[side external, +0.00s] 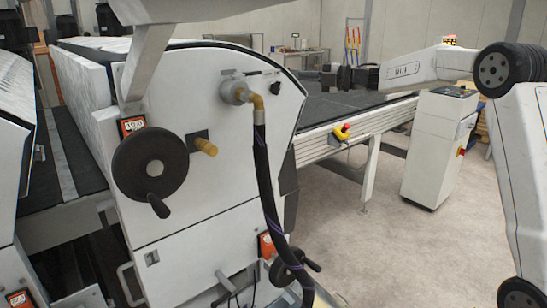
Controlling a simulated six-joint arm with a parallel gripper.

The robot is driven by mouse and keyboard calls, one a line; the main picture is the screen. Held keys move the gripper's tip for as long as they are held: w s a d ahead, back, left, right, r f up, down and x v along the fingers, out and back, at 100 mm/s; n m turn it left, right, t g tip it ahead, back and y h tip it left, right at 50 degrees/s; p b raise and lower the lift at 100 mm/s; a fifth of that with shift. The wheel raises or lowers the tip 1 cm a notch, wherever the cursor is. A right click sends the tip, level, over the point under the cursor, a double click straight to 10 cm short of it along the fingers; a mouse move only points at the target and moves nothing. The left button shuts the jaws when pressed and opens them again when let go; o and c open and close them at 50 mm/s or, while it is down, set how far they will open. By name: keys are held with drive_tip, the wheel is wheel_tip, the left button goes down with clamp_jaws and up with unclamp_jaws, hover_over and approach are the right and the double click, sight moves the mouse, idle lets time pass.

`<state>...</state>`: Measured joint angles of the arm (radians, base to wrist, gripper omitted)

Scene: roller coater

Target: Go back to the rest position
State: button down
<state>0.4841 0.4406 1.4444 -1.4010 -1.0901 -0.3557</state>
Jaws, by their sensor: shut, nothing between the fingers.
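My gripper (328,78) is at the end of my white arm, which reaches in from the right of the side external view. It is dark and small here, held above the dark conveyor bed behind the coater's curved side panel. It is shut with nothing between its fingers. The white roller coater (215,185) fills the left and middle. On its side are a black handwheel (150,172), a brass fitting (202,143) and a brass elbow (257,102) with a black hose (266,185) hanging down.
The conveyor bed (345,106) runs to the right from the coater, with a red and yellow emergency stop (342,132) on its side rail. A white control cabinet (437,150) stands near its far end. The floor (390,245) at front right is largely clear.

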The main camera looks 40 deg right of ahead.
drive_tip(key=shift+v, duration=0.95)
drive_tip(key=shift+w+d, duration=0.15)
drive_tip(key=s+a+f+m+g+h, duration=0.1)
drive_tip(key=s+a+f+m+h, duration=0.15)
drive_tip(key=f+m, duration=0.35)
drive_tip(key=s+a+f+m+h, duration=0.1)
drive_tip(key=a+f+m+h, duration=0.1)
drive_tip(key=f+m+h, duration=0.3)
drive_tip(key=s+a+f+m+g+h, duration=0.1)
drive_tip(key=s+a+f+m+h, duration=0.15)
drive_tip(key=f+m, duration=0.35)
drive_tip(key=s+a+f+m+g, duration=0.2)
drive_tip(key=s+f+g, duration=0.1)
drive_tip(key=s+f, duration=0.2)
drive_tip(key=s+a+f+m+g, duration=0.3)
drive_tip(key=s+f+g, duration=0.1)
drive_tip(key=s, duration=0.6)
drive_tip(key=s+a+f+m+g, duration=0.2)
drive_tip(key=s+f+g, duration=0.1)
drive_tip(key=s+f, duration=0.3)
drive_tip(key=shift+s+a+m, duration=0.3)
drive_tip(key=shift+s+a, duration=0.05)
drive_tip(key=shift+s, duration=0.8)
drive_tip(key=shift+w+f, duration=0.1)
